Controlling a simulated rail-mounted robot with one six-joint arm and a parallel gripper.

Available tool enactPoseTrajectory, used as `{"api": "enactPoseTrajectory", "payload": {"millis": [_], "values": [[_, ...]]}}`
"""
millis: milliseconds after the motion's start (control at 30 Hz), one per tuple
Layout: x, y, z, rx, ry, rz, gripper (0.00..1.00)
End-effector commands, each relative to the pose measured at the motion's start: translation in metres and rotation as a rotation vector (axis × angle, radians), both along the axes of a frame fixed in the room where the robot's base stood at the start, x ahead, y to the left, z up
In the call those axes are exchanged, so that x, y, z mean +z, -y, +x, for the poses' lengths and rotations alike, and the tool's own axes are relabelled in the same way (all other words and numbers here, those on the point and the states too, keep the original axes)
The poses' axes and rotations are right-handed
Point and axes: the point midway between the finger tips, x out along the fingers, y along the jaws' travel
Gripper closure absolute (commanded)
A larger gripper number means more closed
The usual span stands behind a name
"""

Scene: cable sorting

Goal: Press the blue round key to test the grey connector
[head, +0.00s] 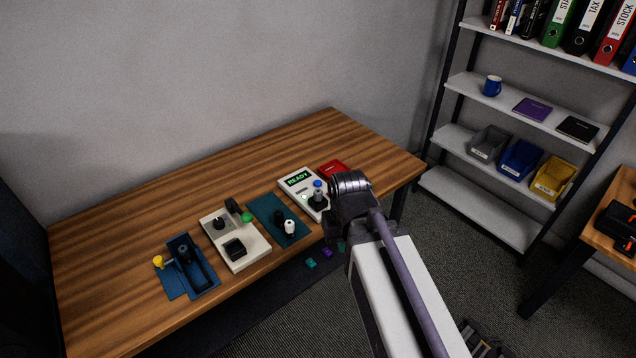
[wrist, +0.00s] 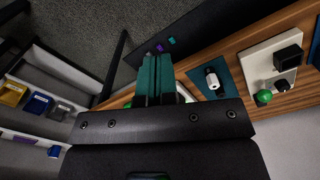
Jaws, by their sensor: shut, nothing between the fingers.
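A white tester (head: 290,178) with a green-lit READY display lies at the right part of the wooden table. A round blue key-like cap (head: 318,184) shows there, above a grey and black upright piece (head: 318,198). I cannot tell whether that piece is the grey connector. A pale plug-like piece (head: 290,227) stands on a teal mat (head: 262,209) left of the tester; it also shows in the wrist view (wrist: 212,82). My gripper (wrist: 155,62) is shut and empty, with teal fingers. In the wrist view it hides most of the tester. My wrist hides its fingertips in the head view.
A red box (head: 333,168) lies behind the tester. Left of the mat are a beige board (head: 247,257) with black parts and a green ball, and a blue fixture (head: 203,282) with a yellow knob. Shelves (head: 490,206) stand right. The table's back is clear.

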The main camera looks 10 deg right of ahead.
Motion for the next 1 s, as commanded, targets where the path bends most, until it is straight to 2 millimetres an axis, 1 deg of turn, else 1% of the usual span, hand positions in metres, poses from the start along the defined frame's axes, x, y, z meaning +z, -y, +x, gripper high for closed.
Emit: {"api": "enactPoseTrajectory", "payload": {"millis": [267, 367, 433, 467, 567, 667, 700, 767, 800, 867, 900, 967, 1000], "values": [[0.000, 0.000, 0.000, 0.000, 0.000, 0.000, 1.00], [-0.005, 0.001, 0.000, -0.002, 0.000, 0.000, 1.00], [-0.014, 0.003, 0.008, -0.006, 0.000, 0.000, 1.00], [-0.017, 0.003, 0.015, -0.008, 0.000, 0.000, 1.00], [-0.029, 0.006, 0.049, -0.018, 0.019, 0.005, 1.00], [-0.039, 0.009, 0.095, -0.056, 0.081, 0.015, 1.00], [-0.043, 0.010, 0.115, -0.082, 0.115, 0.021, 1.00], [-0.046, 0.012, 0.145, -0.125, 0.167, 0.030, 1.00], [-0.048, 0.013, 0.165, -0.155, 0.205, 0.038, 1.00], [-0.051, 0.015, 0.194, -0.206, 0.263, 0.053, 1.00], [-0.051, 0.017, 0.214, -0.243, 0.305, 0.065, 1.00], [-0.051, 0.018, 0.244, -0.298, 0.368, 0.087, 1.00], [-0.050, 0.020, 0.264, -0.338, 0.411, 0.104, 1.00]]}}
